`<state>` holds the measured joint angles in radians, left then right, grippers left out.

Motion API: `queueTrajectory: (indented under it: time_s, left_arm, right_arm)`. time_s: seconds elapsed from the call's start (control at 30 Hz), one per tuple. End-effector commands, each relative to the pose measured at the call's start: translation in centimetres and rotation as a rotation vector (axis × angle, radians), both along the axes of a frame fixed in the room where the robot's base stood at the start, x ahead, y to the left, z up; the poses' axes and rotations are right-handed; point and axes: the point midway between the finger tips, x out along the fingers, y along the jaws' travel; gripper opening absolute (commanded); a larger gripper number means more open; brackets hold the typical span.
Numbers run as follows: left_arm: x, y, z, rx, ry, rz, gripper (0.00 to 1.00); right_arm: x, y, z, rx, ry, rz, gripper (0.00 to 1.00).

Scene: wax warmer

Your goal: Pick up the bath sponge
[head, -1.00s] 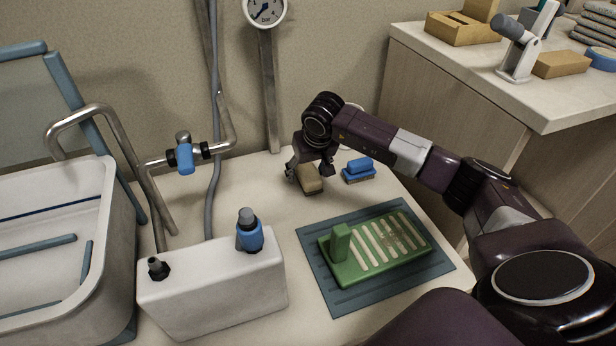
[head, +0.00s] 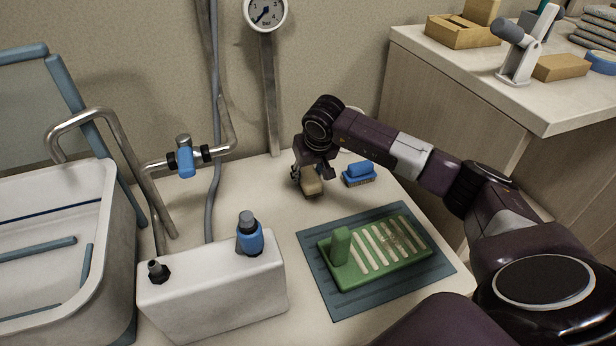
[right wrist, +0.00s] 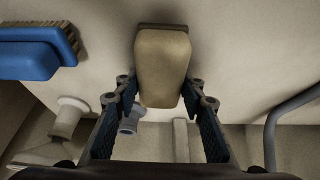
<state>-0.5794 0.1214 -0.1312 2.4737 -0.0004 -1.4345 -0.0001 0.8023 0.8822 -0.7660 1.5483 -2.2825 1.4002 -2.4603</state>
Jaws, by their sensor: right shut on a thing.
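The bath sponge (head: 312,188) is a tan rounded block near the back of the white counter, left of a blue brush. My right gripper (head: 311,178) is over it with a finger on each side, shut on it. In the right wrist view, the sponge (right wrist: 162,62) sits between the two fingers of my right gripper (right wrist: 160,95). I cannot tell whether its underside is clear of the counter. My left gripper is not in view.
The blue brush (head: 358,173) stands close to the right of the sponge. In front lie a green soap dish (head: 345,272) on a dark mat (head: 330,300) and a white tank (head: 210,290) with a blue-collared fitting. Pipes and a gauge (head: 266,12) are behind.

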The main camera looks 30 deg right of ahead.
Motion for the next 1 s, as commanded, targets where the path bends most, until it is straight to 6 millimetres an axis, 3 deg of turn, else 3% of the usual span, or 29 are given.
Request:
queueTrajectory:
  time_s: [0.27, 0.4, 0.67, 0.8, 1.0]
  left_arm:
    - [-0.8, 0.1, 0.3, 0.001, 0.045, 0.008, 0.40]
    - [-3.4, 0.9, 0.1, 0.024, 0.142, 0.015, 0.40]
    - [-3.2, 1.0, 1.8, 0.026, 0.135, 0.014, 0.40]
    - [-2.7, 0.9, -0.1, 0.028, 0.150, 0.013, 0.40]
    - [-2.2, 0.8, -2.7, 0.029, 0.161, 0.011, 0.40]
  right_arm:
    - [0.1, 0.0, 0.8, 0.000, -0.002, 0.000, 0.21]
    - [0.1, -0.1, 4.2, -0.002, -0.006, 0.001, 0.21]
    - [0.2, 0.0, 12.5, 0.000, -0.007, -0.001, 0.21]
    - [0.1, 0.0, 16.1, -0.001, -0.004, -0.001, 0.21]
    - [0.1, 0.0, 19.3, 0.000, -0.002, 0.000, 0.21]
